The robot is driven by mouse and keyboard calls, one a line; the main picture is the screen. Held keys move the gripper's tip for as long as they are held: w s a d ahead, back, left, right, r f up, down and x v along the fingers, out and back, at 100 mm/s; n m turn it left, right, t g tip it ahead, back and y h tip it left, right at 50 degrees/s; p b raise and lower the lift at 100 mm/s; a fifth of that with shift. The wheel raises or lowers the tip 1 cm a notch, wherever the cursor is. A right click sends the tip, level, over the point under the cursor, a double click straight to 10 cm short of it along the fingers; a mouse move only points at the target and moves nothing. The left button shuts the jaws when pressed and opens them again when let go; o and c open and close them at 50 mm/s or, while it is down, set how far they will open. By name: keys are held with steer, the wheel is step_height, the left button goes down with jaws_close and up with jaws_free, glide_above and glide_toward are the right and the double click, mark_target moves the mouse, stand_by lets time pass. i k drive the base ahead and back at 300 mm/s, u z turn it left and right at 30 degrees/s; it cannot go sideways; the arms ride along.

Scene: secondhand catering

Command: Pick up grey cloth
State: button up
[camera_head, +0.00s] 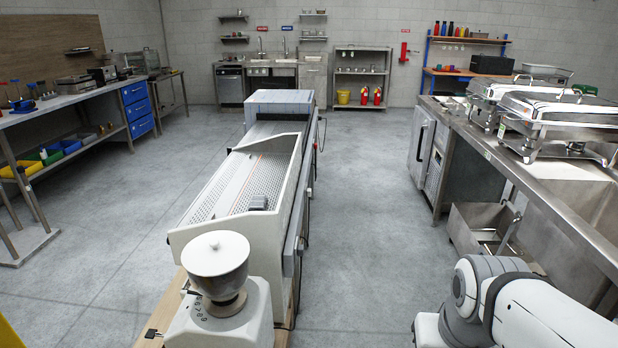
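I cannot make out a grey cloth for certain in the head view. A small dark grey item (258,202) lies on the perforated bed of the long machine (235,190) in the middle; it is too small to tell what it is. My white and grey arm shows at the lower right, beside the steel counter. Its gripper is outside the picture.
A grinder-like machine with a white hopper (217,255) stands in front. Chafing dishes (556,115) stand on the steel counter (560,190) at right, with an open steel bin (488,225) below. A workbench (70,98) lines the left. Floor is clear between.

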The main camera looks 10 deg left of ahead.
mark_target(258, 202)
steer(key=u, duration=0.05)
steer(key=i, duration=2.55)
steer(key=u, duration=2.3)
